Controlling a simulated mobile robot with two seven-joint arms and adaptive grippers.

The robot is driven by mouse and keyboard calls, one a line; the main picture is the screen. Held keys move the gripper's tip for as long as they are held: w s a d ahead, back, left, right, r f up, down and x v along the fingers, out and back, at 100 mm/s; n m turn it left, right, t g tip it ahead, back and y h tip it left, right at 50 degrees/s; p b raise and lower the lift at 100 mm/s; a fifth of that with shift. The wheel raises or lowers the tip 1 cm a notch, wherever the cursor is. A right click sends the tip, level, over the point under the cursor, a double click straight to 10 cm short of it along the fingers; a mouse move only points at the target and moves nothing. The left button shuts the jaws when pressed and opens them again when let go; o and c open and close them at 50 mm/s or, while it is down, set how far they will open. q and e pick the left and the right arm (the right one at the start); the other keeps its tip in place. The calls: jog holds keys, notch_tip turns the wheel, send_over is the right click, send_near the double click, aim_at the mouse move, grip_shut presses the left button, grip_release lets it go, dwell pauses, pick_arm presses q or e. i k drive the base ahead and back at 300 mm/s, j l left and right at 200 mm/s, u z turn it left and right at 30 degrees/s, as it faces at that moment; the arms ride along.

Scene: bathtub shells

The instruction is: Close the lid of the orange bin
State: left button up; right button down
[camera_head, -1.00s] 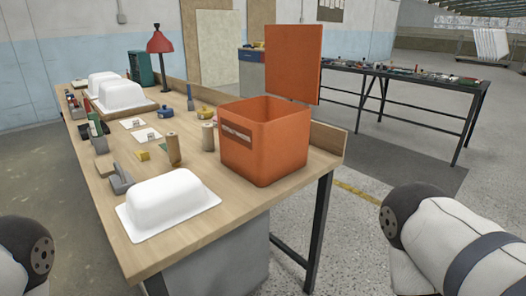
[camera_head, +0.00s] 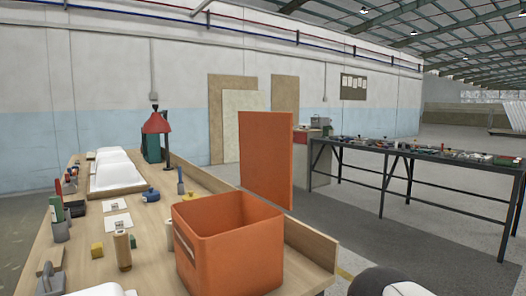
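The orange bin (camera_head: 232,250) stands near the right edge of the wooden workbench (camera_head: 312,243). Its top is open. Its orange lid (camera_head: 266,158) stands upright behind and to the right of the bin's opening, swung up past the back rim. How the lid joins the bin is hard to see. Part of my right arm shows at the bottom right edge, apart from the bin. Neither of my grippers is in view.
Another white shell (camera_head: 100,290) is cut off at the bottom. A second, cluttered table (camera_head: 430,158) stands at the right, with floor between.

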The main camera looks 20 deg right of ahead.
aim_at(265, 138)
jog(key=i+l+u, duration=0.15)
jog(key=l+u, duration=0.2)
jog(key=l, duration=0.6)
jog(key=l+u, duration=0.4)
jog(key=l, duration=0.55)
jog(key=k+l+u, duration=0.1)
jog(key=l+u, duration=0.25)
jog(key=l, duration=0.65)
